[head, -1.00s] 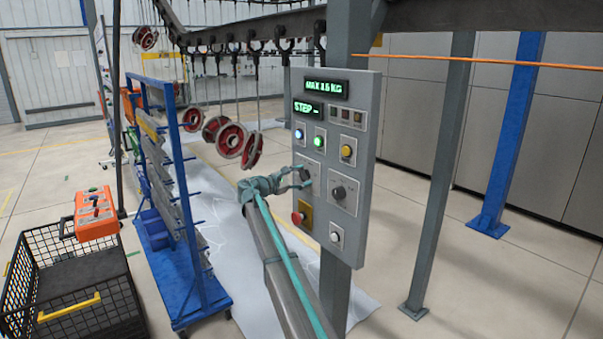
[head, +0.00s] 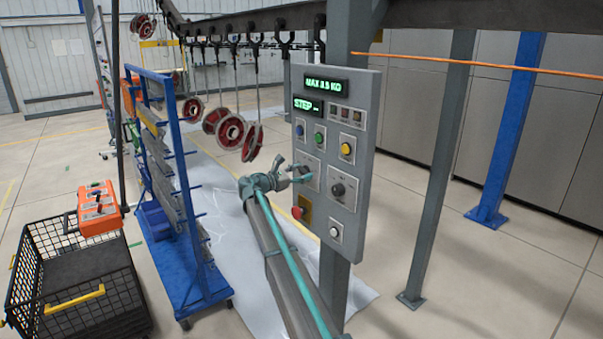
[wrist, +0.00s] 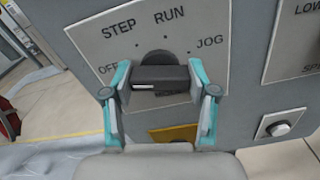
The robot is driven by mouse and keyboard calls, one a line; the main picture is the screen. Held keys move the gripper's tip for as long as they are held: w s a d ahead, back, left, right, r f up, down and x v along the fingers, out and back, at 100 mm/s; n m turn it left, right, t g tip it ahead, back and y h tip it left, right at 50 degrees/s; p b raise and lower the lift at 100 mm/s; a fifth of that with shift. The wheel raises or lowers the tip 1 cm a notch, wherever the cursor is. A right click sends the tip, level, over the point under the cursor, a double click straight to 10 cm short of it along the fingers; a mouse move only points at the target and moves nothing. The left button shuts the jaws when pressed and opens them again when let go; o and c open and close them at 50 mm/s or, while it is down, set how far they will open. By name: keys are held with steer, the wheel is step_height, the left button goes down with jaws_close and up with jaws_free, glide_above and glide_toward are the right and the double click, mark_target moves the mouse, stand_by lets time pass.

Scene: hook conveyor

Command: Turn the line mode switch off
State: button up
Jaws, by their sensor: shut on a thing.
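The line mode switch (wrist: 160,78) is a black rotary knob on the grey control panel (head: 357,105). Its plate (wrist: 93,36) reads OFF, STEP, RUN and JOG; a lower label is partly covered. My gripper (wrist: 164,78) is shut on the knob, one teal finger at each end of its grip bar. In the head view my gripper (head: 300,175) reaches the panel from the left and partly covers the switch. The panel's lower display (head: 308,105) reads STEP.
Beside the switch is another black knob (head: 338,190). A red button (head: 298,212) and a white button (head: 336,232) sit below. Red reels (head: 230,131) hang from the conveyor, left of the panel. A blue rack (head: 186,190) stands further left.

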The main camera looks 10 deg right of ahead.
steer(key=o, duration=1.2)
steer(key=shift+c, duration=0.2)
steer(key=shift+a, duration=0.15)
steer(key=v, duration=1.1)
steer(key=shift+s+a, duration=0.3)
